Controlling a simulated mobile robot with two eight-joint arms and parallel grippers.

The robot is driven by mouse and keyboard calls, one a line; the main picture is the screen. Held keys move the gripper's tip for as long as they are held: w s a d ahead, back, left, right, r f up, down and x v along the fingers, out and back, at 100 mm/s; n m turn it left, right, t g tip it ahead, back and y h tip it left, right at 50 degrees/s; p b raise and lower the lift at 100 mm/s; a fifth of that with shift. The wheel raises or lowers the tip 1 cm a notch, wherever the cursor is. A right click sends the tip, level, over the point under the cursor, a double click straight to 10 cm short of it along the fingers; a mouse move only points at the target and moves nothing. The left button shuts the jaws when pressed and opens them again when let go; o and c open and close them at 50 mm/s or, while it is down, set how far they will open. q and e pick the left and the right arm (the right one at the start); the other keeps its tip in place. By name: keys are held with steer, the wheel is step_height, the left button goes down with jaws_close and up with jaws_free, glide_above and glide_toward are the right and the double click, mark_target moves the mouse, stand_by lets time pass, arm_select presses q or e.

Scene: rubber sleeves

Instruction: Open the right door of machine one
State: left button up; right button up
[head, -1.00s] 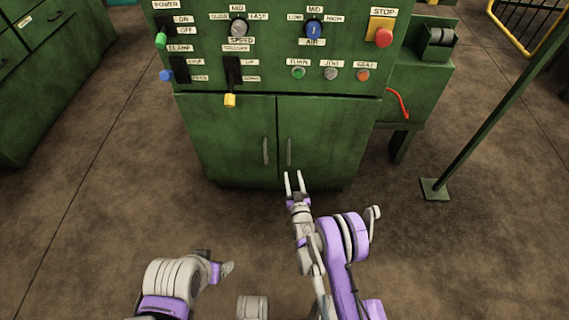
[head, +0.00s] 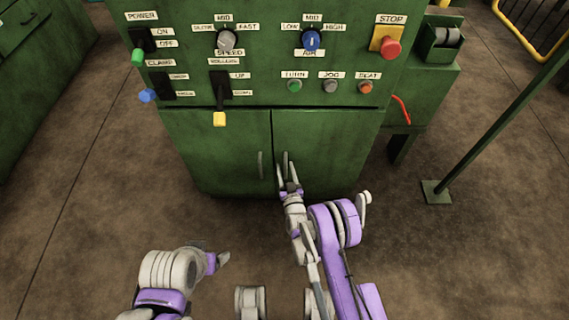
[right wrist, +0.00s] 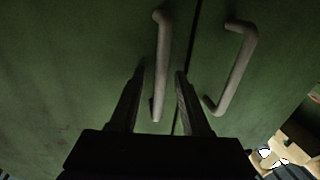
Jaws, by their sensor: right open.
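A green machine (head: 355,70) with a control panel stands in front of me, with two shut cabinet doors below the panel. The right door (head: 340,140) has an upright grey handle (head: 285,158) near the middle seam. My right gripper (head: 287,174) is open, with its fingers up at this handle in the head view. In the right wrist view, a handle (right wrist: 161,55) shows between the spread fingers of the right gripper (right wrist: 160,85); I cannot tell whether they touch it. My left gripper (head: 218,260) is low at the left, away from the machine; its jaws are unclear.
The left door (head: 220,145) has its own handle (head: 261,165) close beside the right one. A yellow-tipped lever (head: 219,118) hangs over the left door. A green post (head: 485,145) stands on the floor at the right. The brown floor before the doors is clear.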

steer(key=shift+s, duration=0.1)
steer(key=shift+c, duration=0.9)
jaws_close()
stand_by(0.4)
